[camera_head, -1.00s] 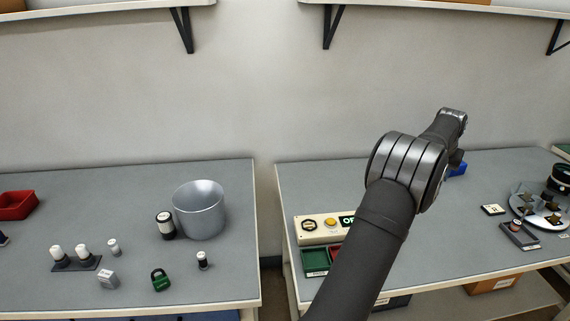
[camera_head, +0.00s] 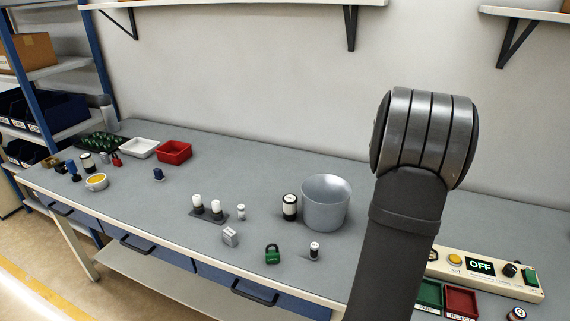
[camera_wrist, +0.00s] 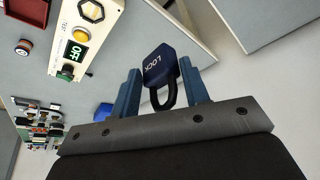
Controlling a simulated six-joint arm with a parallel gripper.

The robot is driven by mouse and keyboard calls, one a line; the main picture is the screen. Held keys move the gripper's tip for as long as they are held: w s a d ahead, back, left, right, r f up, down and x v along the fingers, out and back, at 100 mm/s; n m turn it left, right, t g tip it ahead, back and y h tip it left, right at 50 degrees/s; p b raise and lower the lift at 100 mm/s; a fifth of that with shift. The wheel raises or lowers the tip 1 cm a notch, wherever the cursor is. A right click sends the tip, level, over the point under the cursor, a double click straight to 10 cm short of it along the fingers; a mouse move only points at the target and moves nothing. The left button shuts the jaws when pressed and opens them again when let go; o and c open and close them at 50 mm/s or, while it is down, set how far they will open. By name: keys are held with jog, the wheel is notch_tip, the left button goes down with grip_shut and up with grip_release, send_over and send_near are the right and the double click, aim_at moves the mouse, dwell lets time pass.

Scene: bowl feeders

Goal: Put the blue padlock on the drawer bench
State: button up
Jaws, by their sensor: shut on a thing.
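The blue padlock (camera_wrist: 158,68), marked LOCK, is between the two blue fingers of my gripper (camera_wrist: 160,72) in the wrist view. The gripper is shut on it, with its dark shackle toward the palm. In the head view my arm hides the gripper and the padlock. The drawer bench (camera_head: 250,165) has a grey top and blue drawers with dark handles, and fills the left and middle of the head view.
A green padlock (camera_head: 272,256), a metal bowl (camera_head: 326,204) and several small parts stand on the bench. A red bin (camera_head: 174,152) and a white tray (camera_head: 139,148) are farther left. Bare top lies behind them. A control box (camera_head: 480,270) marked OFF is right of my arm.

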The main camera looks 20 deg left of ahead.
jog(key=s+a+n, duration=0.1)
jog(key=s+a, duration=0.5)
jog(key=a, duration=0.4)
jog(key=s+a+f+n, duration=0.1)
jog(key=s+a, duration=0.6)
jog(key=a, duration=0.2)
jog(key=s+a, duration=0.6)
jog(key=a, duration=0.4)
jog(key=shift+y, duration=0.4)
jog(key=a+f, duration=0.3)
jog(key=f, duration=0.1)
jog(key=a+f, duration=0.4)
jog(key=s+a+f, duration=0.1)
jog(key=a+f, duration=0.2)
jog(key=a, duration=0.1)
jog(key=shift+a+f, duration=0.1)
jog(key=shift+f, duration=0.3)
jog(key=shift+a+f, duration=0.25)
jog(key=shift+f, duration=1.9)
jog(key=shift+f, duration=0.1)
jog(key=o, duration=0.6)
jog(key=shift+f, duration=0.1)
jog(key=shift+c, duration=0.2)
jog(key=o, duration=0.4)
